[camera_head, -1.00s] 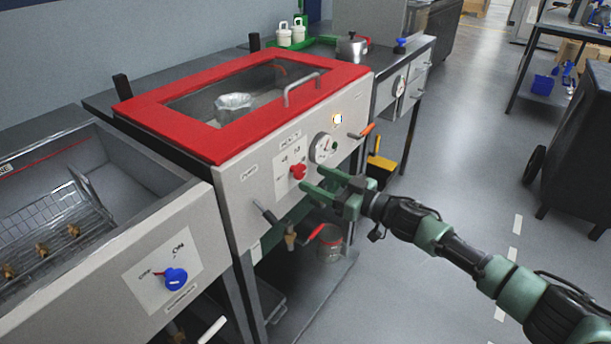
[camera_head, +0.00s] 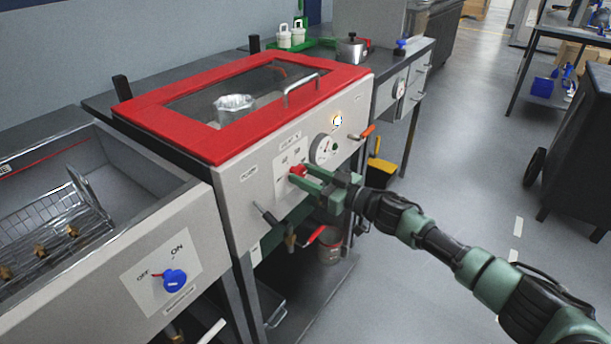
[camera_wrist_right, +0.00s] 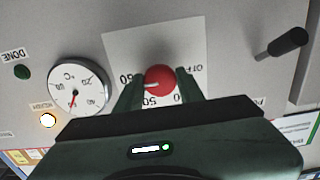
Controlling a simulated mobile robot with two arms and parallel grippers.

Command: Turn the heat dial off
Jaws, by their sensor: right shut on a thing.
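The red heat dial (camera_head: 298,170) sits on a white label plate on the front panel of the red-topped machine. In the right wrist view the dial (camera_wrist_right: 160,80) is round with a pale pointer line towards the left, near the "60" mark; "OFF" is at its upper right. My right gripper (camera_head: 302,175) is at the panel with its fingers on either side of the dial. In the wrist view its fingers (camera_wrist_right: 158,84) close on the dial from left and right. My left gripper is not in view.
A gauge (camera_head: 322,148) and a lit lamp (camera_head: 337,120) are beside the dial. A black-tipped lever (camera_head: 263,212) and a red-handled valve (camera_head: 313,236) are below. A blue knob (camera_head: 174,281) is on the left tank.

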